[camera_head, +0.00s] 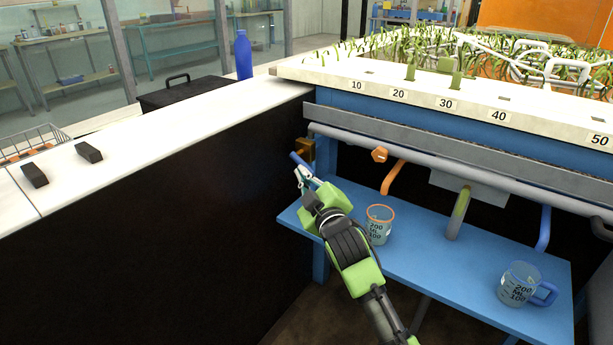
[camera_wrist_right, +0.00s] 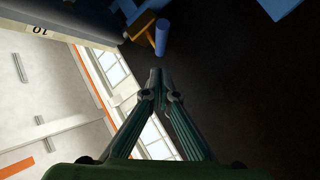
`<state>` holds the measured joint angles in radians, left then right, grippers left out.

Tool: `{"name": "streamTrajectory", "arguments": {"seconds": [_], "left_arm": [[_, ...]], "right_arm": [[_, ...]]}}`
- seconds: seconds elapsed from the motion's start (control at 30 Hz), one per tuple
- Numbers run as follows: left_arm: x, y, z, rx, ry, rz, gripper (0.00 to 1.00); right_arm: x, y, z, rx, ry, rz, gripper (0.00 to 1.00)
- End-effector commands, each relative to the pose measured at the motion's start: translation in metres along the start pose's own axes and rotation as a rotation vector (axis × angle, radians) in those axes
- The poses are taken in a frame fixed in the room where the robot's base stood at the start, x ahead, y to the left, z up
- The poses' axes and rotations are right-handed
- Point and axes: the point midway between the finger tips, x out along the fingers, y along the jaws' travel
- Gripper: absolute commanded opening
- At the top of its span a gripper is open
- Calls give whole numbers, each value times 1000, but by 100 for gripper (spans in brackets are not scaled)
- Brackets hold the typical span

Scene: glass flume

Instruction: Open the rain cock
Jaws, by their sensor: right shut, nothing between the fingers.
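The cock has a brass-coloured body (camera_head: 306,147) at the left end of the grey pipe under the flume, with a short blue lever (camera_head: 298,159). In the right wrist view the body (camera_wrist_right: 141,24) and the blue lever (camera_wrist_right: 162,38) show near the top, just beyond my fingertips. My right gripper (camera_head: 300,174) is shut and empty; its fingertips meet in the wrist view (camera_wrist_right: 157,76). They are close to the lever, with a gap in the wrist view. The head view does not show clearly whether they touch. My left gripper is not in view.
A blue shelf (camera_head: 440,270) under the pipe (camera_head: 450,175) carries a measuring cup with an orange rim (camera_head: 379,225) and one with a blue handle (camera_head: 519,285). An orange spout (camera_head: 392,178) hangs right of my gripper. A black-sided counter (camera_head: 150,240) stands left.

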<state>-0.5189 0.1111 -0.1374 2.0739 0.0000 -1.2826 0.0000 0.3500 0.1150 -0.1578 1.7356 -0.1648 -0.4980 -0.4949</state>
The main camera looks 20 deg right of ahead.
Motion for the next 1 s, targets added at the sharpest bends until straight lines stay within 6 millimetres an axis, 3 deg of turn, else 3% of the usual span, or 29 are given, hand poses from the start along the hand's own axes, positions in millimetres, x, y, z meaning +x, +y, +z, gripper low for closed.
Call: {"name": "streamTrajectory", "arguments": {"seconds": [0.2, 0.43, 0.87, 1.0], "left_arm": [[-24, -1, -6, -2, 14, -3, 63], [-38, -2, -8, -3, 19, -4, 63], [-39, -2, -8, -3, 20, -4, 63], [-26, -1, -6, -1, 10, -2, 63]], "right_arm": [[25, -1, 19, -3, -1, 0, 0], [35, -1, 28, -1, 0, -1, 0], [37, -1, 30, -2, -1, -1, 0], [42, -4, 36, -3, -2, -1, 0]]}}
